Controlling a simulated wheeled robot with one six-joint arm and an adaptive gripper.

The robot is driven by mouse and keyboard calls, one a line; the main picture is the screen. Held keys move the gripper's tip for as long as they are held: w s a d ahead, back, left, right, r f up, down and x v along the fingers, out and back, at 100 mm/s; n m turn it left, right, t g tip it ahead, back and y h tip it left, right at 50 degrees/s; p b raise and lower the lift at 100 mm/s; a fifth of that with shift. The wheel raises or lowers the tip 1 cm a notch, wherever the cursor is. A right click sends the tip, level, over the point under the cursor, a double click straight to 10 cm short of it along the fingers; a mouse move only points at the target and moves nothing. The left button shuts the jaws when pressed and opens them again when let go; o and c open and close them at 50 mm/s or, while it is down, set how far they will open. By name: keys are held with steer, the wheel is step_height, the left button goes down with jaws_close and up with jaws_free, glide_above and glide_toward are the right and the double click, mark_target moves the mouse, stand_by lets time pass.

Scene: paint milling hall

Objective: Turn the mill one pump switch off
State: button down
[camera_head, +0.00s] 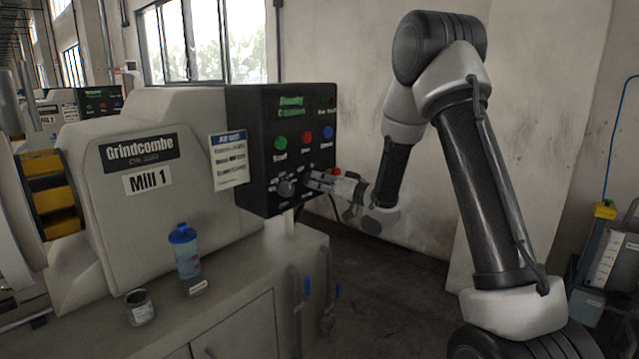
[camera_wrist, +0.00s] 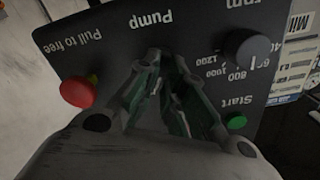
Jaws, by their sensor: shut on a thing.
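The Mill 1 control panel (camera_head: 262,120) is a black box on the side of the cream mill. My gripper (camera_head: 318,183) reaches its lower part from the right. In the wrist view the panel (camera_wrist: 205,20) appears upside down, with the "Pump" label (camera_wrist: 150,21) just past my fingertips. My gripper (camera_wrist: 165,85) is shut on the pump switch there. The fingers hide the switch almost wholly, so its position cannot be read.
A red "Pull to free" button (camera_wrist: 77,92) and a dark rpm dial (camera_wrist: 246,46) flank my fingers; a green Start button (camera_wrist: 236,122) is close by. A blue-capped bottle (camera_head: 186,252) and small tin (camera_head: 140,307) stand on the cabinet top.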

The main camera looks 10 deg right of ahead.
steer(key=shift+n, duration=0.4)
steer(key=n, duration=1.1)
steer(key=shift+s+a, duration=0.1)
stand_by(0.4)
steer(key=c, duration=1.5)
jaws_free()
steer(key=v, duration=1.2)
